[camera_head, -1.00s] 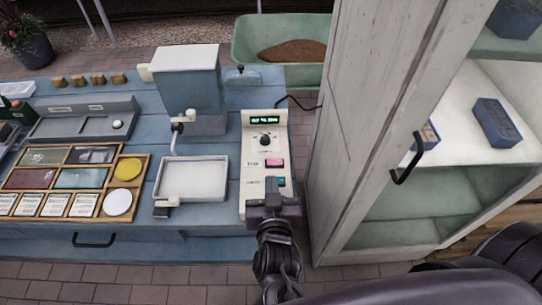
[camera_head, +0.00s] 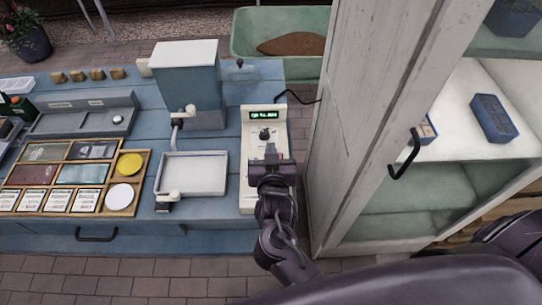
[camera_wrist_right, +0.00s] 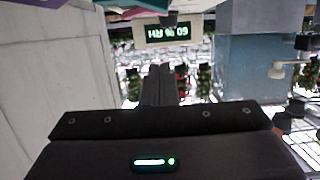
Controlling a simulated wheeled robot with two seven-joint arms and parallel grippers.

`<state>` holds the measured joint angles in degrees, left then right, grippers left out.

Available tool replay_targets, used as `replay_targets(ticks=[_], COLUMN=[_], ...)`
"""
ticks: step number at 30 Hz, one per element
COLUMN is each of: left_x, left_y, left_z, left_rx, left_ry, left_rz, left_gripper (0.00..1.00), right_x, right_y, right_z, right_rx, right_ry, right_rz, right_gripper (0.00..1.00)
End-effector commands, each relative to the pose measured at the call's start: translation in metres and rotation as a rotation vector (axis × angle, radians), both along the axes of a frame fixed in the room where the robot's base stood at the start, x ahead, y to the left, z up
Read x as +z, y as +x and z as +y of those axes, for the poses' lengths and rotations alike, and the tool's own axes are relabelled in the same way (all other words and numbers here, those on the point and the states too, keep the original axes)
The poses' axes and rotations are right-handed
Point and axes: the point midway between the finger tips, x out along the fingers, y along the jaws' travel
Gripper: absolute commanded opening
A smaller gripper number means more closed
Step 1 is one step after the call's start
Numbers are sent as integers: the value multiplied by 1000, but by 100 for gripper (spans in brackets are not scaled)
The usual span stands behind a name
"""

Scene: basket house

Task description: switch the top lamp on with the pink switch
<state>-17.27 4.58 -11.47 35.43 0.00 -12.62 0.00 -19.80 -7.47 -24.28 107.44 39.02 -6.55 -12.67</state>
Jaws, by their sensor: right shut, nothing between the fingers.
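The white control panel (camera_head: 246,180) stands on the blue table's right side, with a lit green display (camera_head: 264,115) and a dark knob (camera_head: 265,134). My right gripper (camera_head: 271,151) is shut and empty over the panel, just below the knob in the picture. It hides the area where the pink switch and the teal switch sit, so I cannot tell whether it touches the pink switch. In the right wrist view the shut fingers (camera_wrist_right: 158,84) point towards the display (camera_wrist_right: 167,33), which appears upside down. I cannot make out the top lamp. My left gripper is out of view.
A white cabinet (camera_head: 352,120) with a black handle (camera_head: 404,155) stands close on the right. A grey tray (camera_head: 192,174) sits left of the panel, and a wooden sample box (camera_head: 143,180) lies farther left. A green tub (camera_head: 243,45) stands behind.

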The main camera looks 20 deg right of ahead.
Motion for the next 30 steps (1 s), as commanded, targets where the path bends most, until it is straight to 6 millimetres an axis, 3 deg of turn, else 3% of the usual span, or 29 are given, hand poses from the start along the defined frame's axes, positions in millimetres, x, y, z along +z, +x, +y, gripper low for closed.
replay_targets(ticks=[1, 3, 9, 30], left_x=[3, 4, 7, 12], left_y=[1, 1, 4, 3], left_z=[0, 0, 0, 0], left_rx=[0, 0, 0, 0], left_ry=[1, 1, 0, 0], left_rz=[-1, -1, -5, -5], left_gripper=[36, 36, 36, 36], right_x=[-3, -17, -37, -48], right_y=[7, 4, 4, 3], right_z=[-3, -1, -1, -2], right_rx=[-2, 1, 0, -1], right_ry=[-1, -1, 1, -83], right_rz=[1, 6, 2, 26], right_gripper=[0, 0, 0, 0])
